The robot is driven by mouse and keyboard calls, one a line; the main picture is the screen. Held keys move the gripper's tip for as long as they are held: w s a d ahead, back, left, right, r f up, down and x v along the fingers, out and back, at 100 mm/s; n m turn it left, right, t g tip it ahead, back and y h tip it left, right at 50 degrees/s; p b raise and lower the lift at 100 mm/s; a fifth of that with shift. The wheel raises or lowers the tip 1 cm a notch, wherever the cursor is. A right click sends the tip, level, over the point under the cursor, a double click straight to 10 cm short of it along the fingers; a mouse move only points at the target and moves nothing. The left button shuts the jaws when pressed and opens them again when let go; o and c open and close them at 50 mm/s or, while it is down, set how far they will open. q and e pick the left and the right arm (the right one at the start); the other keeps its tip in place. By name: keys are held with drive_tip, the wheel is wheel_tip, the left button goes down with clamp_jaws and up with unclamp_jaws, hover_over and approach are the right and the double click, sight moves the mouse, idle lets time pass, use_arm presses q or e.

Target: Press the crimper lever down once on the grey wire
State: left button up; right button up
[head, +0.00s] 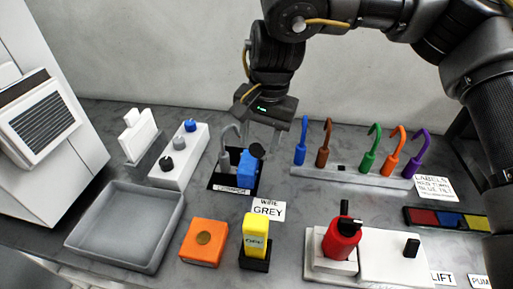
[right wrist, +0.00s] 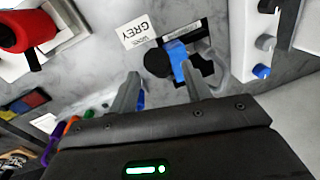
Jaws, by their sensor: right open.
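The crimper has a blue body (head: 246,172) on a black base, and its lever ends in a round black knob (head: 257,150). The grey wire (head: 230,137) stands hooked upright at the crimper's left side. A card reading "WIRE GREY" (head: 267,209) lies in front. My right gripper (head: 263,136) is open and empty, pointing down above and behind the crimper. In the right wrist view the blue body (right wrist: 178,52), the knob (right wrist: 157,63) and the grey wire (right wrist: 207,62) lie beyond my open fingertips (right wrist: 160,84). My left gripper is not in view.
A rack (head: 350,176) with blue, brown, green, orange and purple wires stands right. A switch block (head: 180,157) and grey tray (head: 125,226) are left.

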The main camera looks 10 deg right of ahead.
drive_tip(key=shift+w+a+f, duration=0.1)
drive_tip(key=shift+a+f, duration=0.1)
drive_tip(key=shift+f, duration=1.65)
clamp_jaws()
